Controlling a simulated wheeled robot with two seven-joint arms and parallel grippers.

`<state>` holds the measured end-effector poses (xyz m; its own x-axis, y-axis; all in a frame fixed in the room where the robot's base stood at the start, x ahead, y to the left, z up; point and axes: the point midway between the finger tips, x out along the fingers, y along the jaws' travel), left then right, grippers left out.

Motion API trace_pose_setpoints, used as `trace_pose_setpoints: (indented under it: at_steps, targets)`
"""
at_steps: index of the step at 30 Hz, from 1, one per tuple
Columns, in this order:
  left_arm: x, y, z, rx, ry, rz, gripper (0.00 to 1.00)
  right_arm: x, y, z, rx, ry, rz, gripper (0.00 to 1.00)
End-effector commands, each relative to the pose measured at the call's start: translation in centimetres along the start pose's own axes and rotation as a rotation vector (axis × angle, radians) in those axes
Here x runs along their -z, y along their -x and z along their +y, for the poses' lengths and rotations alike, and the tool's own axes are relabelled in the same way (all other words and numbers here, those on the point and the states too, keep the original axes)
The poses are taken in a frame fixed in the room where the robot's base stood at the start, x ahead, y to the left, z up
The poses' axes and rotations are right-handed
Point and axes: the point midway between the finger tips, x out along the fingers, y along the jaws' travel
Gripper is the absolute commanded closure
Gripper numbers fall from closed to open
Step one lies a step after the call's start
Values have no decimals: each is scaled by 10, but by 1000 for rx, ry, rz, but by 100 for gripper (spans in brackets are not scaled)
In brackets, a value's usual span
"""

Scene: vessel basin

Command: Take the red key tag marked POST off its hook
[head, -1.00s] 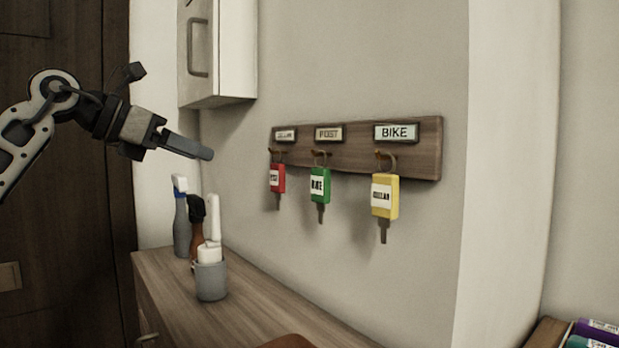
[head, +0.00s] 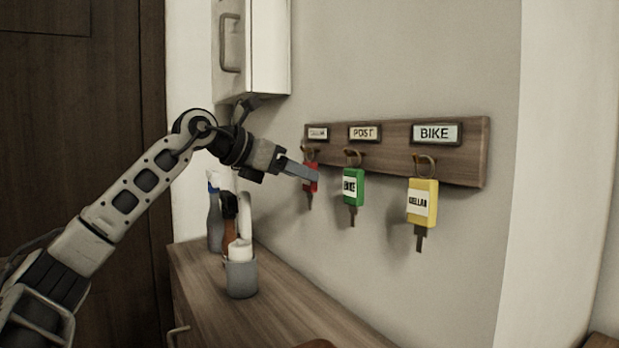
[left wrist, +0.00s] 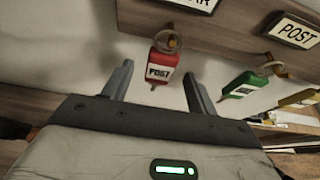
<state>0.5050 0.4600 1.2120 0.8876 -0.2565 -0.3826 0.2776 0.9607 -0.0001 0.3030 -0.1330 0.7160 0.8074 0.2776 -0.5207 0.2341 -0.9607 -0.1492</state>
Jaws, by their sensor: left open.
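The red key tag (left wrist: 161,68) marked POST hangs by its ring on the hook under the leftmost label, which reads CELLAR in part. In the head view the red tag (head: 313,184) is partly hidden behind my left gripper (head: 303,173). In the left wrist view my left gripper (left wrist: 156,85) is open, with the tag ahead of and between its two fingertips; I cannot tell whether they touch it. The green tag (head: 353,187) marked BIKE hangs under the POST label (head: 364,132). The yellow tag (head: 422,202) marked CELLAR hangs under the BIKE label (head: 437,133).
The wooden hook board (head: 474,150) is fixed to the wall. A white cabinet (head: 262,45) hangs above left. Below stand a grey cup (head: 241,279) and bottles (head: 214,215) on a wooden counter (head: 300,325). The wall right of the board is clear.

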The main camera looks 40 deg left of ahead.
Motion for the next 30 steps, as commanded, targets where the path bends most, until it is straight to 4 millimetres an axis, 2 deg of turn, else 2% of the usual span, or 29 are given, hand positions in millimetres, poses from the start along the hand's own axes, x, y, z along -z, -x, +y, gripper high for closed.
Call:
trace_pose_setpoints:
  at_steps: [3, 6, 14, 15, 20, 30]
  targets:
    - [-3, -20, -1, 4, 1, 0, 42, 5, 2, 0, 0, -2, 4, 23]
    - [-2, -30, 0, 1, 1, -1, 42, 6, 1, 0, -1, -2, 4, 23]
    - [-1, -35, 0, 0, 0, -1, 42, 6, 0, 0, -2, -2, 6, 23]
    - [-1, -35, 0, 0, 0, -1, 45, 6, 0, 0, -2, -2, 6, 23]
    - [-1, -34, 0, 0, 0, -1, 89, 6, 0, 1, -2, -2, 5, 23]
    - [-3, -34, 0, 0, 0, -2, 90, 6, 1, 1, -3, -2, 4, 23]
